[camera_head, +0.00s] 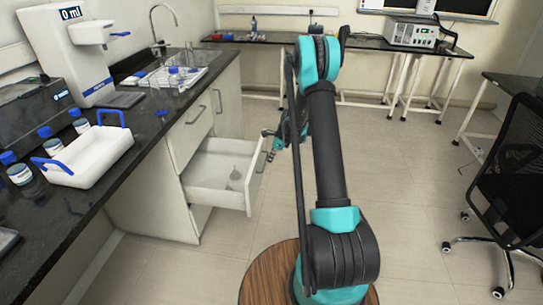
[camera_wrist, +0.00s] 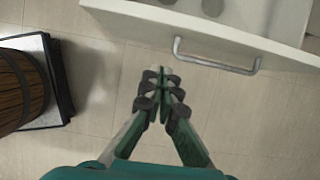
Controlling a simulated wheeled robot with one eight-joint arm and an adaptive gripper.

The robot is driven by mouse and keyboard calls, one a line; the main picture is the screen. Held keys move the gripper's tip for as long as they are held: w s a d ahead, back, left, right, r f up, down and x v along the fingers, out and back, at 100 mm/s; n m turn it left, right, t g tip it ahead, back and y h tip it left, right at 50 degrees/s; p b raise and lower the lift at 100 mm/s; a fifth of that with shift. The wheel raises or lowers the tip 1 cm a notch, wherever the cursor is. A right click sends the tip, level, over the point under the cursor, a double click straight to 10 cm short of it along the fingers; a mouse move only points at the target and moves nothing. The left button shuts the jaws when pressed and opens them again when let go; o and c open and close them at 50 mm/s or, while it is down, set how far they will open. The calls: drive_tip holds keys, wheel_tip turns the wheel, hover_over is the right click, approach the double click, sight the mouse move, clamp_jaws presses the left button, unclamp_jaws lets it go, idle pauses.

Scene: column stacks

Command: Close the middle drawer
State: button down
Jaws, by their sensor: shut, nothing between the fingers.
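The middle drawer (camera_head: 208,164) is a white drawer pulled out of the cabinet under the left counter. A closed drawer front (camera_head: 190,133) is above it and a panel is below it. A clear glass flask (camera_head: 235,181) stands inside the open drawer. My gripper (camera_head: 271,142) is just outside the drawer front, partly hidden behind my arm. In the wrist view, my gripper (camera_wrist: 162,76) has its fingers together and empty, pointing toward the drawer front (camera_wrist: 205,27). The metal drawer handle (camera_wrist: 216,66) is just ahead and to the right, apart from the fingertips.
The black counter (camera_head: 120,185) holds a white tray with blue handles (camera_head: 88,153), blue-capped bottles (camera_head: 19,172) and lab devices. A black office chair (camera_head: 515,165) stands at right. The tiled floor (camera_head: 410,170) between is clear.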

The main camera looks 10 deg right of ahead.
drive_tip(key=w+a+f, duration=0.1)
drive_tip(key=a+f, duration=0.3)
drive_tip(key=a, duration=0.1)
drive_tip(key=shift+w+a, duration=0.15)
drive_tip(key=shift+w, duration=0.2)
drive_tip(key=w+a, duration=0.4)
drive_tip(key=a, duration=1)
drive_tip(key=w+a, duration=0.5)
drive_tip(key=a, duration=0.8)
drive_tip(key=shift+a, duration=0.4)
